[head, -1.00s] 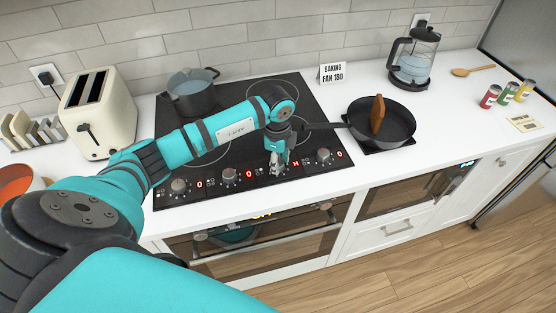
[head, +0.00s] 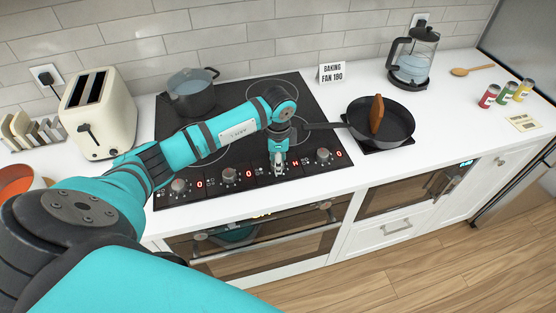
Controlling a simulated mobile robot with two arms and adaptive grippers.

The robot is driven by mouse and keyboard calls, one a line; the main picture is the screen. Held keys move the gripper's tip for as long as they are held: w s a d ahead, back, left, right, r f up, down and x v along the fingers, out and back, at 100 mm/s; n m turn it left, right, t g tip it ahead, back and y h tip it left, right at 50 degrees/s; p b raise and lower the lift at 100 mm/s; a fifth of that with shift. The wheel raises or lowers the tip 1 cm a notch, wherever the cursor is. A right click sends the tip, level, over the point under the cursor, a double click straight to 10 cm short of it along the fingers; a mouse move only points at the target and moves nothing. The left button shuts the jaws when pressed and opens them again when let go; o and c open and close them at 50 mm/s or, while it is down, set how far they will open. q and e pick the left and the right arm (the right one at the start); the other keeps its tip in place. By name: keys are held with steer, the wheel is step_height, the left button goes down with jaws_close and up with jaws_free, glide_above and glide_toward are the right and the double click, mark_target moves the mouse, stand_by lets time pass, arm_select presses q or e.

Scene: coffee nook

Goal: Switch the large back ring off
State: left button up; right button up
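The black hob (head: 235,95) has a row of knobs with red displays along its front edge. The far-left knob (head: 179,186), the second knob (head: 228,175) and the far-right knob (head: 323,155) each show 0 beside them. The third display (head: 296,163) shows H. My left gripper (head: 279,170) points down at the third knob's place and hides that knob. I cannot tell whether its fingers touch or grip it. My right gripper is not in view.
A dark pot (head: 192,97) stands on the back left of the hob. A frying pan (head: 394,124) with a brown object in it sits right of the hob, its handle reaching over the hob. A cream toaster (head: 98,115) stands left; a glass press (head: 414,60) stands back right.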

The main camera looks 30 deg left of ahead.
arm_select(q)
steer(key=shift+w+r, duration=0.1)
steer(key=o, duration=1.2)
steer(key=shift+c, duration=0.2)
step_height(320, 180, up, 12)
steer(key=shift+s+d, duration=0.15)
steer(key=shift+s, duration=0.15)
